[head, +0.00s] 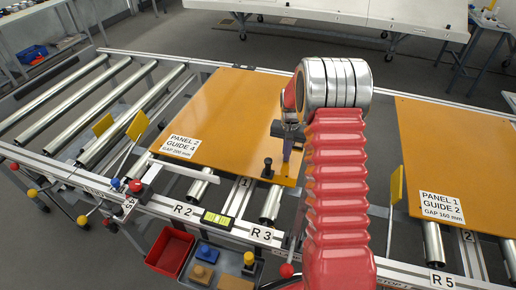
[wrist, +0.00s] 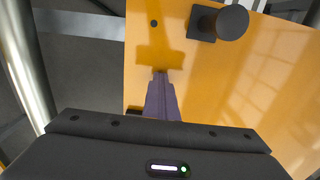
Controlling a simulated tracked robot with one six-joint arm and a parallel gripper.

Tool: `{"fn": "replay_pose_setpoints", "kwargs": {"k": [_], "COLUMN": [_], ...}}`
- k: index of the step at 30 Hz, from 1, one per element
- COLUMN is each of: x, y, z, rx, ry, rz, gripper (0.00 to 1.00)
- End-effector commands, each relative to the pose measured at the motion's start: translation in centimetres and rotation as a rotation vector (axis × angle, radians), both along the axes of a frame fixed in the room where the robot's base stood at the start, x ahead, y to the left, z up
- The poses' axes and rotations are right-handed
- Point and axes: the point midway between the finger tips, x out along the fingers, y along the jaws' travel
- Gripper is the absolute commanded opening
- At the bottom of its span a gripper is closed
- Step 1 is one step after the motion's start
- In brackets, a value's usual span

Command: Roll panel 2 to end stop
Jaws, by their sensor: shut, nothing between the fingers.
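Panel 2 (head: 225,110) is a flat orange board lying on the roller track, labelled "PANEL 2 GUIDE 4". A dark knob (head: 267,168) stands at its near right corner; it also shows in the wrist view (wrist: 232,22). My gripper (head: 288,158) is over the panel's near right part, beside the knob. In the wrist view its purple fingers (wrist: 161,75) are closed together with nothing between them, over the orange surface. Whether they touch the panel I cannot tell. Yellow upright plates (head: 137,125) stand left of the panel; which part is the end stop is unclear.
Bare rollers (head: 80,95) lie left of panel 2. Panel 1 (head: 455,150) lies at the right, past a gap partly hidden by my arm. A red bin (head: 170,251) and a grey tray (head: 208,268) sit at the near edge, by a green level (head: 217,219).

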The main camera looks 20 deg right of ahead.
Motion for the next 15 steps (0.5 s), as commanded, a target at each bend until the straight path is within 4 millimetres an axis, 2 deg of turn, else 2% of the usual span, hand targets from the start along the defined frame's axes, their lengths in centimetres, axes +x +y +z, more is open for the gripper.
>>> {"fn": "replay_pose_setpoints", "kwargs": {"k": [1, 15], "x": [-0.2, 1.2], "y": [0.4, 2.2], "z": [-0.5, -0.5], "rx": [0.003, 0.003], "ry": [0.009, 0.009], "rz": [0.001, 0.001], "gripper": [0.00, 0.00]}}
